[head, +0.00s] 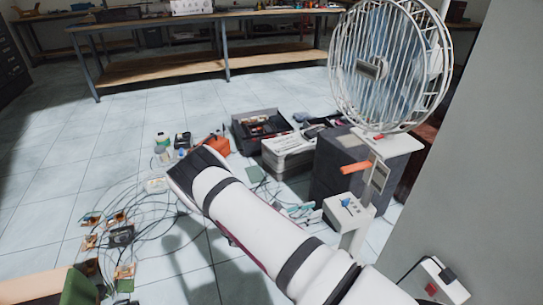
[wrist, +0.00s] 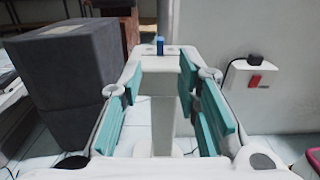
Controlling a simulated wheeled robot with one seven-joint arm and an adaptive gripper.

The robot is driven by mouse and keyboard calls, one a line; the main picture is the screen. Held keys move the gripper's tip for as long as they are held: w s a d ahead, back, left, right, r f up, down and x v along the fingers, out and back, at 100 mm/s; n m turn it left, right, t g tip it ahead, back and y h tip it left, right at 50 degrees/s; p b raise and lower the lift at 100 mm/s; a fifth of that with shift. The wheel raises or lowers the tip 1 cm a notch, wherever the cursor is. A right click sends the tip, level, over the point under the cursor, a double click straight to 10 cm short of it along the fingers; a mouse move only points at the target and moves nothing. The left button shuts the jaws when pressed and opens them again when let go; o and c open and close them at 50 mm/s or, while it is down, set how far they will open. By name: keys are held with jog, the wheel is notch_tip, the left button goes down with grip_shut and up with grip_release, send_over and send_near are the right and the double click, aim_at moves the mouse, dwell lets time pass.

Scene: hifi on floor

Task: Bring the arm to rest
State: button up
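My white arm with dark bands reaches from the lower right to the middle of the head view. My gripper is mostly hidden behind it there; teal pieces that look like its fingers (head: 298,209) show just past the arm. In the wrist view my gripper (wrist: 160,105) is open, its teal finger pads well apart and nothing clamped between them. A white stand (wrist: 162,125) with a blue knob (wrist: 160,45) shows between and beyond the fingers. I cannot tell how close it is.
A white caged fan (head: 390,65) stands at right by a dark grey box (head: 335,165). Electronics, cables and circuit boards (head: 120,236) cover the floor at left. A wall socket (wrist: 252,80) is on the right wall. Open tiles (head: 130,125) lie before the workbench (head: 150,72).

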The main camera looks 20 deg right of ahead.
jog(key=s+a+r+m+g+y, duration=0.1)
jog(key=s+r+m+g+y, duration=0.35)
jog(key=r, duration=0.95)
jog(key=s+a+r+m+g+y, duration=0.1)
jog(key=s+a+r+m+y, duration=0.1)
jog(key=s+r+m+y, duration=0.85)
jog(key=s+a+r+m+t+y, duration=0.1)
jog(key=s+a+r+t, duration=0.2)
jog(key=s, duration=0.4)
jog(key=s+a+r+m+t+y, duration=0.1)
jog(key=s+a+r, duration=0.25)
jog(key=s, duration=0.35)
jog(key=s+a+r+m+t+y, duration=0.1)
jog(key=s+a+r, duration=0.1)
jog(key=s+r, duration=0.4)
notch_tip(320, 180, up, 24)
jog(key=s+t+p, duration=0.1)
jog(key=t+p, duration=0.3)
jog(key=p, duration=1.9)
jog(key=shift+f, duration=0.25)
jog(key=shift+d, duration=0.1)
